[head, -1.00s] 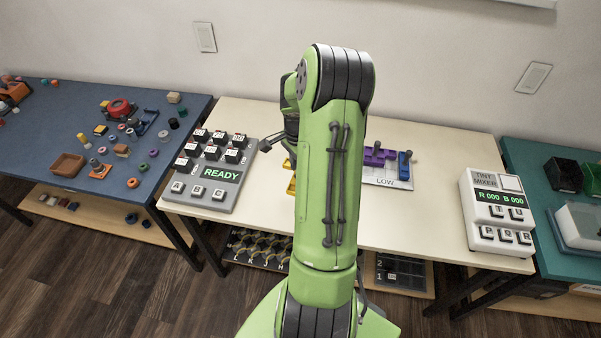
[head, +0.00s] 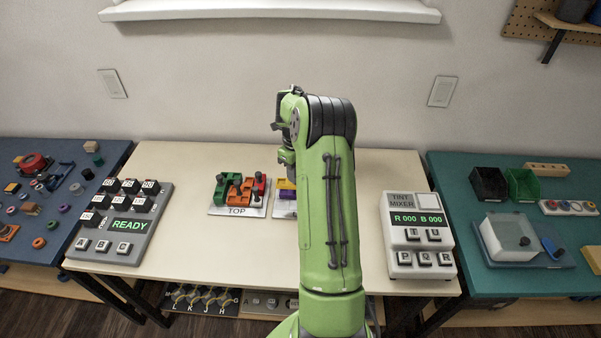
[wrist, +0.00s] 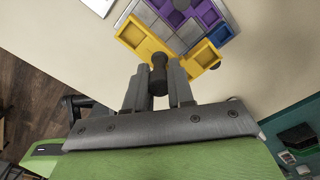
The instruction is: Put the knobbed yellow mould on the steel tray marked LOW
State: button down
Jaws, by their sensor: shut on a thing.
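The yellow mould (wrist: 205,56) is in the wrist view, with its dark knob (wrist: 158,76) between the fingers of my gripper (wrist: 160,88), which is shut on it. The mould lies over or against the grey steel tray (wrist: 153,43) beside a purple mould (wrist: 206,13). I cannot tell if it rests on the tray. In the head view my arm hides most of this tray (head: 281,212) and its LOW mark; only a bit of yellow (head: 286,184) and purple shows under my gripper.
A second tray marked TOP (head: 237,211) holds green, orange and red moulds just to the left. A panel reading READY (head: 130,226) stands at the table's left, the tint mixer (head: 418,235) at its right. The front middle of the cream table (head: 220,255) is clear.

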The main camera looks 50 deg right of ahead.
notch_tip(320, 180, down, 9)
jog(key=b, duration=0.5)
jog(key=shift+r, duration=0.2)
jog(key=shift+f+b, duration=0.45)
jog(key=shift+b, duration=0.15)
jog(key=c, duration=0.9)
grip_release()
notch_tip(320, 180, up, 16)
jog(key=p, duration=0.4)
jog(key=shift+f, duration=0.1)
